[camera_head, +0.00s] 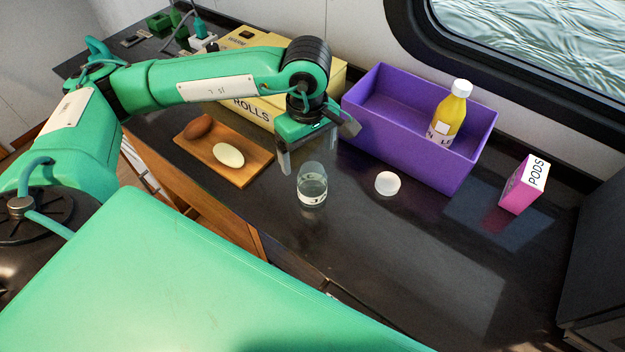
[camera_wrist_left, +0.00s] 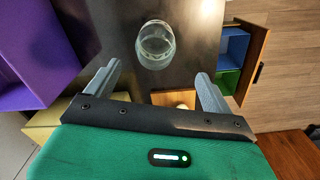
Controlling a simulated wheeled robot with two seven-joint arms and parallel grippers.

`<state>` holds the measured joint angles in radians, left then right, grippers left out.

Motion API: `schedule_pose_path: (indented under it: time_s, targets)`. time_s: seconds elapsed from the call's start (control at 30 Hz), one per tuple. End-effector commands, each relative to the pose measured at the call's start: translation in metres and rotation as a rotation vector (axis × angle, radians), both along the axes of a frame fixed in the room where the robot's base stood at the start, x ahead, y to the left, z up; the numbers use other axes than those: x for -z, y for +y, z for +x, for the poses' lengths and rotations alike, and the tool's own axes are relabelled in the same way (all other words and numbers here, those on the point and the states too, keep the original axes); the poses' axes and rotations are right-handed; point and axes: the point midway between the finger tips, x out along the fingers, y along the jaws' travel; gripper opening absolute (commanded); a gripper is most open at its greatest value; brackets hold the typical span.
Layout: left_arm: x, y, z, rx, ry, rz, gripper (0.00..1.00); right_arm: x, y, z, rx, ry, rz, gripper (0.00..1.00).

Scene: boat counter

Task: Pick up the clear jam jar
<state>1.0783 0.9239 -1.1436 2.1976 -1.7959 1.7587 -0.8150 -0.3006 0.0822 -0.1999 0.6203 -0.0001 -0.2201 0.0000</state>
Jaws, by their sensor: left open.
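The clear jam jar (camera_head: 312,184) stands upright on the dark counter, with a white label low on its side. It also shows in the left wrist view (camera_wrist_left: 156,46), ahead of the fingers and roughly between their lines. My left gripper (camera_head: 318,146) is open and empty, above and behind the jar in the head view, apart from it. Its two grey fingers (camera_wrist_left: 158,88) are spread wide in the wrist view. A white round lid-like piece (camera_head: 387,183) lies on the counter to the right of the jar. My right gripper is not in view.
A purple bin (camera_head: 412,137) holding a yellow bottle (camera_head: 449,113) stands behind the jar. A yellow rolls box (camera_head: 258,104) and a wooden board (camera_head: 239,173) with two oval items lie left. A pink pods box (camera_head: 524,184) stands right. The front right counter is clear.

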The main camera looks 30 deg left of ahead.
Motion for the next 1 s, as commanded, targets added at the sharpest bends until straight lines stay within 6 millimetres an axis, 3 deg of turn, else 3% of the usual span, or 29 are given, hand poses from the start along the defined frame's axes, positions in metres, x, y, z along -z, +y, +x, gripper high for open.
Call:
schedule_pose_path:
  time_s: [0.13, 0.37, 0.7, 1.0]
  targets:
    - [0.02, 0.0, 0.0, -0.001, 0.003, -0.001, 0.86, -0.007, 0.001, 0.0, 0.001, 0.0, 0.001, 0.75]
    - [0.033, -0.002, 0.001, -0.001, 0.003, -0.001, 0.86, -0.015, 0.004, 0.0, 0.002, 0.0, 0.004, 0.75]
    - [0.075, -0.006, 0.006, -0.001, 0.003, -0.002, 0.86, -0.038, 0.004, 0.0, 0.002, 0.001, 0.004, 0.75]
    - [0.081, -0.006, 0.006, 0.0, 0.0, -0.002, 0.84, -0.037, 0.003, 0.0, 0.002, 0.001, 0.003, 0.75]
